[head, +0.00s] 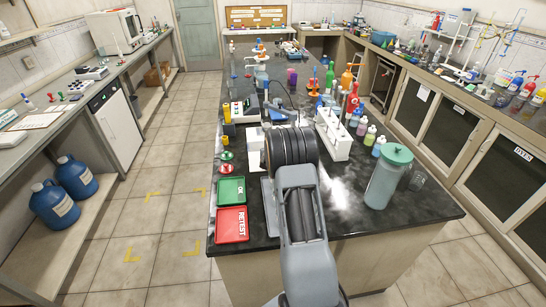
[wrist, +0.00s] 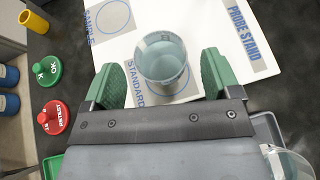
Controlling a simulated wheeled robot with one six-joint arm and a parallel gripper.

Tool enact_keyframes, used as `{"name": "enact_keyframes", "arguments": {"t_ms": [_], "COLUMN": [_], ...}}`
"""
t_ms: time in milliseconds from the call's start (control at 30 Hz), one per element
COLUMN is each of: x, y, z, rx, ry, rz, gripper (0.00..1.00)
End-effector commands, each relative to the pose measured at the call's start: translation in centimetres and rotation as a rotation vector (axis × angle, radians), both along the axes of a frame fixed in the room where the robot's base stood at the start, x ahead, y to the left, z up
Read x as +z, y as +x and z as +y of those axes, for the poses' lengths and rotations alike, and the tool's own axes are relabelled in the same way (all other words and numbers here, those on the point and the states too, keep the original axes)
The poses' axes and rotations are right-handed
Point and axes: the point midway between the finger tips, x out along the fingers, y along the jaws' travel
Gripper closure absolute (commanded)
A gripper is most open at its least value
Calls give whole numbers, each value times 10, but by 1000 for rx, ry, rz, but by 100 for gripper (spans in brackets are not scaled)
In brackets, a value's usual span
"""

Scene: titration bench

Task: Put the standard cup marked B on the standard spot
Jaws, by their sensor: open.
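A clear, pale-blue cup (wrist: 162,52) stands between my gripper's fingers in the wrist view. No letter can be read on it. My gripper (wrist: 160,68) is open, with one green finger on each side of the cup and small gaps between. The standard spot (wrist: 152,98) is a blue ring on a white mat (wrist: 205,28), labelled STANDARD. The cup overlaps the ring's far part; whether its base rests on the mat I cannot tell. In the head view my arm hides the cup and the gripper, and a bit of the mat (head: 255,139) shows.
The sample ring (wrist: 110,18) on the mat is empty. Green OK (wrist: 47,70) and red RETEST (wrist: 54,117) stamps stand left of it. A green tray (head: 231,190), red tray (head: 232,225), white rack (head: 338,145) and large lidded jar (head: 385,183) stand near my arm.

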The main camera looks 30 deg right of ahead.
Motion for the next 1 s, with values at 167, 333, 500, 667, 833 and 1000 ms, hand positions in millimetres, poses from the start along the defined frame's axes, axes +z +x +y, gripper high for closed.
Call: {"name": "enact_keyframes", "arguments": {"t_ms": [167,333,500,667,833,1000], "x": [15,30,41,48,64,95], "y": [-24,-46,-62,-72,-76,-92], "z": [19,35,47,54,81,148], "rx": [1,0,0,4,155,621], "ry": [-1,1,0,-2,-94,-409], "rz": [-3,-3,-2,2,100,365], "gripper": [17,17,17,17,17,17]}}
